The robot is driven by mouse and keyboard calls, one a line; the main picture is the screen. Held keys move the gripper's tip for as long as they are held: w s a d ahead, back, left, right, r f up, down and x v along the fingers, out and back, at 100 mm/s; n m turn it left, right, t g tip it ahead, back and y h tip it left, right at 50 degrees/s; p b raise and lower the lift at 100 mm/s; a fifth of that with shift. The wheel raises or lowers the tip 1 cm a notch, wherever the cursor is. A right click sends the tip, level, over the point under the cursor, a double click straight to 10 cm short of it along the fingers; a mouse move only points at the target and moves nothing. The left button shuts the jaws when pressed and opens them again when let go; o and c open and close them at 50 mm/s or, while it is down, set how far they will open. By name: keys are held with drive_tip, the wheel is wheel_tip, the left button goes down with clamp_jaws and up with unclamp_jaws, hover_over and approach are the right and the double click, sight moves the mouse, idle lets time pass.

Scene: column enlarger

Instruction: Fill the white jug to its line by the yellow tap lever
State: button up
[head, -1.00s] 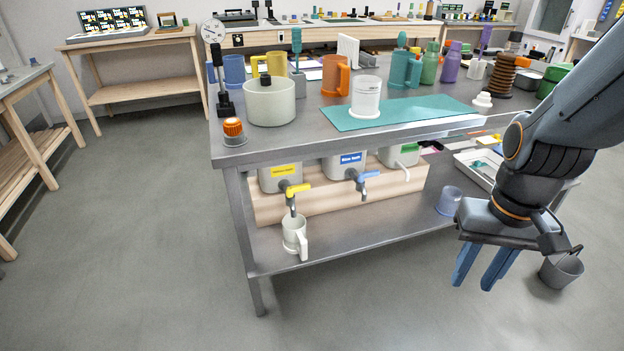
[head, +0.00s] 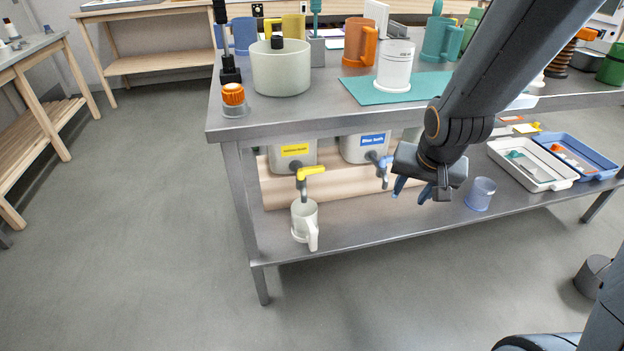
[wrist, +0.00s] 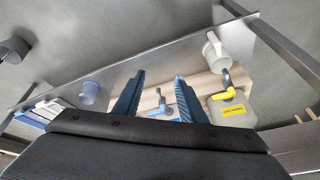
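The white jug (head: 304,222) stands upright on the lower shelf, its handle toward the front right. The yellow tap lever (head: 311,171) is on the tap of the yellow-labelled tank (head: 292,153), directly above the jug. In the wrist view the jug (wrist: 213,50) and yellow lever (wrist: 229,94) show right of my fingers. My gripper (head: 411,190) is at the lower shelf's front, right of the yellow tap and close to the blue tap in the picture. Its two blue fingers (wrist: 156,95) are apart with nothing between them. The jug's inside, water level and line cannot be made out.
The blue tap lever (head: 385,162) sits between my gripper and the yellow tap. A clear blue beaker (head: 481,194) and trays (head: 532,165) stand to the right on the shelf. The tabletop edge (head: 300,128) overhangs the taps. The shelf in front of the jug's right side is clear.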

drive_tip(key=w+a+f+m+t+y+b, duration=0.1)
drive_tip(key=w+a+f+t+b, duration=0.2)
drive_tip(key=w+f, duration=0.45)
drive_tip(key=m+t+y+b, duration=0.6)
drive_tip(key=y+b, duration=0.4)
drive_tip(key=b, duration=0.8)
approach(317, 171)
drive_tip(key=x, duration=0.4)
drive_tip(key=shift+t, duration=0.3)
drive_tip(key=x, duration=0.3)
drive_tip(key=b+x, duration=0.1)
drive_tip(key=x, duration=0.3)
drive_tip(key=shift+f, duration=0.2)
clamp_jaws()
drive_tip(key=shift+a, duration=0.1)
